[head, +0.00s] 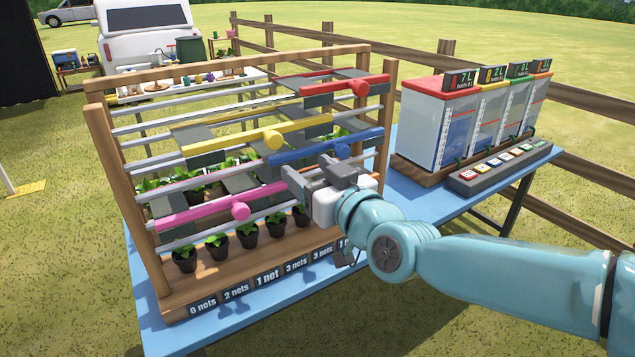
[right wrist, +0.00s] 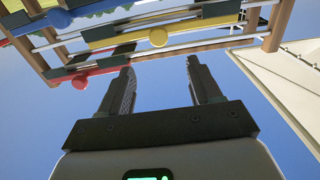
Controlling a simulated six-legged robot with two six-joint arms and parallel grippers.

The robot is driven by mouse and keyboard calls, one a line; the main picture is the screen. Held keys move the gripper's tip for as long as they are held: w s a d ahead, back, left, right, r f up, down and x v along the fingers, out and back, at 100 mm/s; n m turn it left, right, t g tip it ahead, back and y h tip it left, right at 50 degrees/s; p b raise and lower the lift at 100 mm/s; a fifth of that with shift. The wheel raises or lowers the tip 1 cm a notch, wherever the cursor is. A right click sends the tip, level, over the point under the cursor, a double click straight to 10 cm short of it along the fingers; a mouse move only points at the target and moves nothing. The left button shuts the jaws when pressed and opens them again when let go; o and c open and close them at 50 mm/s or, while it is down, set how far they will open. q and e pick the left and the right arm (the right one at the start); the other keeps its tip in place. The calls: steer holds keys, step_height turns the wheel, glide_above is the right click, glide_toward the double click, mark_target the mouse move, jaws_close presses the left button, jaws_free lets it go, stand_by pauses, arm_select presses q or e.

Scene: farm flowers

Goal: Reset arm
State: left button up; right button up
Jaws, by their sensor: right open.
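My right gripper (head: 305,183) is in front of the wooden rack (head: 137,190), near the right end of its front. In the right wrist view its two dark fingers (right wrist: 158,88) are apart with nothing between them. The blue slider bar (head: 310,149) with its round knob is just above and behind the gripper in the head view. The pink bar (head: 205,216) is lower left. The yellow bar (head: 225,143) and red bar (head: 335,87) are higher. I cannot tell whether the gripper touches the rack. My left gripper is not in view.
Potted plants (head: 218,247) stand in a row on the rack's base, above number labels (head: 268,279). The rack is on a blue table (head: 415,197). Clear tanks (head: 455,130) with displays and a button panel (head: 500,168) stand at right. A wooden fence (head: 590,105) runs behind.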

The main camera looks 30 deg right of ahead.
steer(key=shift+s, duration=0.9)
steer(key=w+a+f+g+y+p, duration=0.1)
steer(key=w+a+f+g, duration=0.15)
steer(key=f, duration=0.75)
steer(key=w+a+f+g+p, duration=0.1)
steer(key=w+f+g, duration=0.15)
steer(key=f, duration=0.75)
steer(key=s+a+f+g, duration=0.1)
steer(key=s+f+g, duration=0.1)
steer(key=f, duration=0.5)
steer(key=s+a+f+g, duration=0.2)
steer(key=s+f, duration=0.1)
steer(key=f, duration=0.4)
steer(key=s+a+f+m+g+y, duration=0.1)
steer(key=s+a+f+g, duration=0.2)
steer(key=s+f, duration=0.5)
steer(key=s+a+f+m+g+y+p, duration=0.1)
steer(key=s+a+f+g, duration=0.3)
steer(key=s+f, duration=0.5)
steer(key=s+g, duration=0.1)
steer(key=s, duration=0.2)
steer(key=shift+s+g, duration=0.25)
steer(key=shift+g, duration=0.05)
